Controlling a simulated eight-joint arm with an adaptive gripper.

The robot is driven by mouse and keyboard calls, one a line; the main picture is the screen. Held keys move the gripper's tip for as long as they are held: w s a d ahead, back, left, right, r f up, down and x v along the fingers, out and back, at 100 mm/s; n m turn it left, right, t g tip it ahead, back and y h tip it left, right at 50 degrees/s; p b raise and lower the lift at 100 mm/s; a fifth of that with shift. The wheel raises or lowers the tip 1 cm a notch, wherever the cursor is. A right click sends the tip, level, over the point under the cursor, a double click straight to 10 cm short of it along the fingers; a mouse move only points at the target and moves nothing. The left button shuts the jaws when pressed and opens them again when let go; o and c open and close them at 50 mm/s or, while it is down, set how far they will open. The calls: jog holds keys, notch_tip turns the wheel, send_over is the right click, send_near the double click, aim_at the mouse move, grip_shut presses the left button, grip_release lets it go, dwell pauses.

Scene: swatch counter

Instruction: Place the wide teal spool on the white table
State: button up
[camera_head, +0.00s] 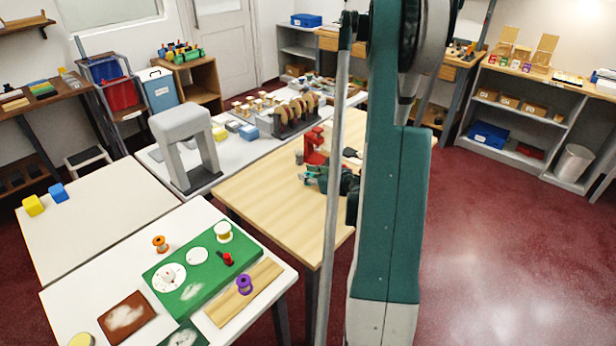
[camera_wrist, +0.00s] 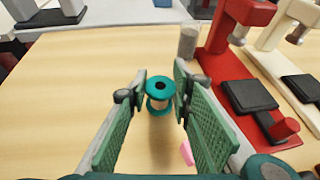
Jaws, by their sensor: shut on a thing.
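My gripper (camera_wrist: 160,84) is shut on the teal spool (camera_wrist: 159,103), which stands upright between the fingertips with its dark centre hole facing up. It is over the light wood table (camera_wrist: 60,110); I cannot tell whether it touches the wood. In the head view my gripper (camera_head: 322,178) is low over the wood table beside the red press, partly hidden by my arm; the spool is not clear there. White tables stand to the left: one in front (camera_head: 70,270) with a green mat, one behind it (camera_head: 100,210) with two blocks, mostly bare.
A red press (camera_wrist: 222,65) and a cream one stand right of my gripper, with a grey cylinder (camera_wrist: 188,42) close by. A pink object (camera_wrist: 187,152) lies near the right finger. A grey arch (camera_head: 185,145) stands on the far white table. The front wood is clear.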

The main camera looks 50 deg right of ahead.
jog(key=shift+f, duration=0.15)
jog(key=o, duration=0.8)
jog(key=shift+r, duration=0.2)
jog(key=shift+s+r, duration=0.1)
jog(key=shift+s, duration=0.05)
jog(key=p+v, duration=0.1)
jog(key=v, duration=1)
jog(key=shift+s+r+p, duration=0.15)
jog(key=shift+s+p, duration=0.1)
jog(key=shift+p, duration=0.15)
jog(key=shift+a, duration=0.15)
